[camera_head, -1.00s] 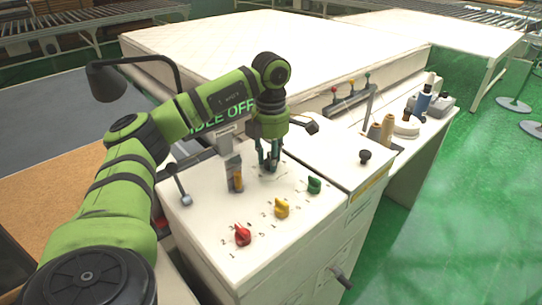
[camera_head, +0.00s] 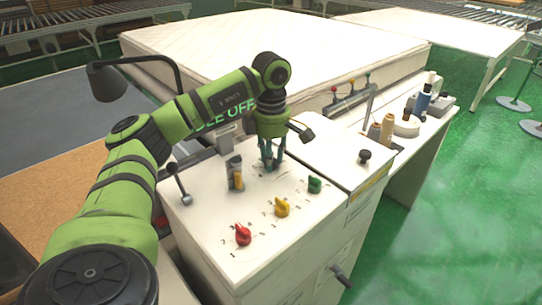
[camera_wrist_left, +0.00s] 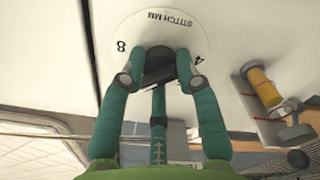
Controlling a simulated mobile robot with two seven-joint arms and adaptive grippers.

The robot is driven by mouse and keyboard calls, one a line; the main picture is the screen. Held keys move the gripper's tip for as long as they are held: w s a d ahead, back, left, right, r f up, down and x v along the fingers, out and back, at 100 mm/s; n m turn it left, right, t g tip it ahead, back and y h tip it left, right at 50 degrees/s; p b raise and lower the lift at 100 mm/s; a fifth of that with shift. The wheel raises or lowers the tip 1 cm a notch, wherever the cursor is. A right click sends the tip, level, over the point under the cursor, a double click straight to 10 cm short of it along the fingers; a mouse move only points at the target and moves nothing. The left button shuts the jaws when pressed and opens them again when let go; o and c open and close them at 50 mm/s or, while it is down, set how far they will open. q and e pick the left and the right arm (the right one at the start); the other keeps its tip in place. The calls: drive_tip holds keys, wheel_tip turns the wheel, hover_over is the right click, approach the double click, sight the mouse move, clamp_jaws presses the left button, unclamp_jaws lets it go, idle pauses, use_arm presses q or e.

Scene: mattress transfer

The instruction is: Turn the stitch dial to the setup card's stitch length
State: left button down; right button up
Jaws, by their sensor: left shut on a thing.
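The stitch dial's black knob (camera_wrist_left: 158,66) is between my left gripper's fingers in the wrist view. Its round white plate (camera_wrist_left: 150,30) reads "STITCH MM", with 8 and 4 visible near the fingers; the rest of the scale and any pointer are hidden. My left gripper (camera_head: 271,165) points down at the cabinet top in the head view and is shut on the knob (camera_wrist_left: 160,75). In the head view the fingers hide most of the dial. I cannot make out a setup card. My right gripper is not in view.
Red (camera_head: 243,235), yellow (camera_head: 282,207) and green (camera_head: 314,185) knobs sit in front of the gripper. A yellow cylinder in a grey holder (camera_head: 236,176) and a lever (camera_head: 180,190) stand to its left. A mattress (camera_head: 300,45) lies behind; thread cones (camera_head: 387,130) stand right.

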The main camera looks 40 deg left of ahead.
use_arm(q)
drive_tip(key=shift+w+a+r, duration=0.15)
drive_tip(key=shift+r, duration=0.15)
drive_tip(key=c, duration=0.9)
unclamp_jaws()
drive_tip(key=shift+o, duration=0.5)
drive_tip(key=shift+f, duration=0.2)
wheel_tip(320, 180, up, 12)
